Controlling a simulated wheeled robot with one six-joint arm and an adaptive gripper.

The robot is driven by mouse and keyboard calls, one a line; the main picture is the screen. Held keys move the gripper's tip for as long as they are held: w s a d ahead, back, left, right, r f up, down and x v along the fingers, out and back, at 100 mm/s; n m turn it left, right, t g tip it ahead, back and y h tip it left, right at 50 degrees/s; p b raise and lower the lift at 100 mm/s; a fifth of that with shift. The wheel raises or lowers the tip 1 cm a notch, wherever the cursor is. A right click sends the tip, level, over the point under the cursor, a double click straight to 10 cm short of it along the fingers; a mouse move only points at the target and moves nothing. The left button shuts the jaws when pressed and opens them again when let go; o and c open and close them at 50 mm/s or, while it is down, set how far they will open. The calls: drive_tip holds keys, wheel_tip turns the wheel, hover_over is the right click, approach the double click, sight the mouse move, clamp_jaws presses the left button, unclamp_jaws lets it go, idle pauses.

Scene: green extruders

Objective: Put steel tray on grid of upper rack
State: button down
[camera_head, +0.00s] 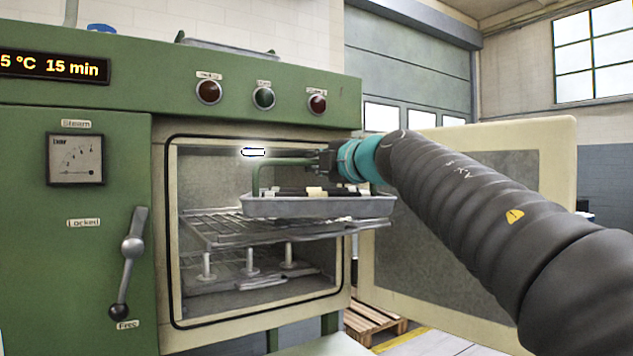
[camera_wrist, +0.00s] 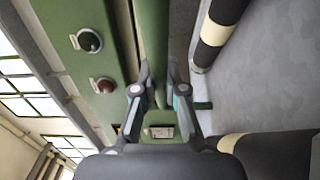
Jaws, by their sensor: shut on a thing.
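The steel tray (camera_head: 320,208) is a shallow grey pan with a green handle (camera_head: 256,178) and black-and-white pieces on it. It is level at the right part of the open oven chamber, over the front right of the upper rack grid (camera_head: 205,224). Whether it touches the grid I cannot tell. My gripper (camera_head: 318,160) is above the tray. In the wrist view my gripper (camera_wrist: 160,85) is shut on the green handle bar (camera_wrist: 153,45), with the tray's grey floor (camera_wrist: 270,95) to the right. The handle's far parts are partly hidden by my fingers.
The green oven (camera_head: 120,200) frames the chamber, and its door (camera_head: 540,180) stands open at the right, behind my arm. White posts (camera_head: 206,266) stand below the upper grid. The grid's left part is bare. Another tray (camera_head: 225,45) lies on the oven top.

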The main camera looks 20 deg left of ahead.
drive_tip(key=shift+f+b, duration=0.7)
drive_tip(key=shift+f, duration=0.65)
drive_tip(key=shift+f, duration=0.1)
drive_tip(key=c, duration=1.2)
unclamp_jaws()
drive_tip(key=shift+f, duration=0.1)
drive_tip(key=shift+d, duration=0.1)
drive_tip(key=b, duration=0.1)
hover_over(356, 215)
drive_tip(key=shift+w, duration=0.2)
